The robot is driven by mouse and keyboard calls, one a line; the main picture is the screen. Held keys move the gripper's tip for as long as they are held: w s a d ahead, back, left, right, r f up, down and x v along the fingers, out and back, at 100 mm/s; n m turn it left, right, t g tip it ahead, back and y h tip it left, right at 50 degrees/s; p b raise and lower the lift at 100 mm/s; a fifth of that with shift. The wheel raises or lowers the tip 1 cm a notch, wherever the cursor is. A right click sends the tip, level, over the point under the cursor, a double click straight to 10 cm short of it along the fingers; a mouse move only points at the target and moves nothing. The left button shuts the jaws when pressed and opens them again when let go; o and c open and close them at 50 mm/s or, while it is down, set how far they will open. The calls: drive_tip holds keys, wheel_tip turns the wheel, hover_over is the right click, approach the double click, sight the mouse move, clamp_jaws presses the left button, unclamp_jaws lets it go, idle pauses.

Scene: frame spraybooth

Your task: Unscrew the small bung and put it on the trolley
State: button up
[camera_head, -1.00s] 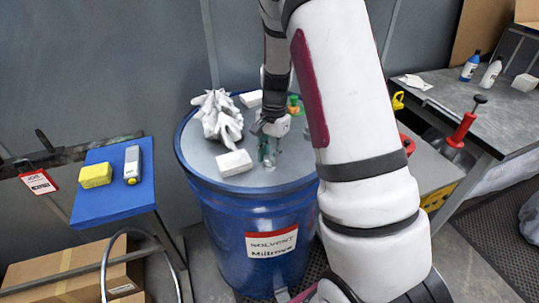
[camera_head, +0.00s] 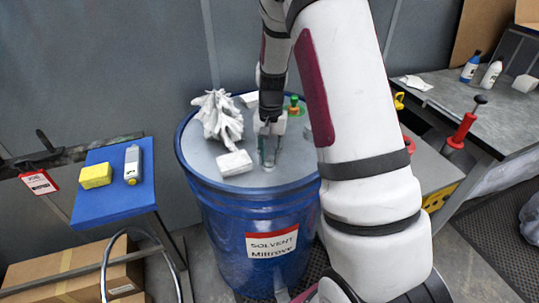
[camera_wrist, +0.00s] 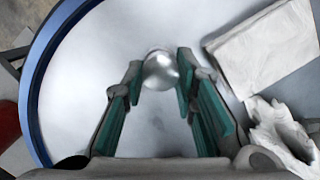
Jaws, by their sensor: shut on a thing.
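The small bung (camera_wrist: 160,72) is a round silvery cap in the lid of the blue drum (camera_head: 252,232), near the lid's front edge. My gripper (camera_wrist: 160,66) points down over the lid with its green-padded fingers shut on the bung, one on each side. In the head view my gripper (camera_head: 268,163) stands on the bung (camera_head: 268,168), mostly hiding it. The bung is at lid level; whether its thread is loose cannot be seen. A blue-topped stand (camera_head: 122,196) at the left may be the trolley; I cannot tell for sure.
White blocks (camera_head: 234,163) and a crumpled white cloth (camera_head: 219,115) lie on the lid left of my gripper. A green and orange fitting (camera_head: 294,104) is behind it. The blue top holds a yellow sponge (camera_head: 95,175) and a grey device (camera_head: 132,164), with free room in front.

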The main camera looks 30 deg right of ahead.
drive_tip(key=n, duration=0.4)
drive_tip(key=shift+a, duration=0.1)
drive_tip(key=o, duration=0.8)
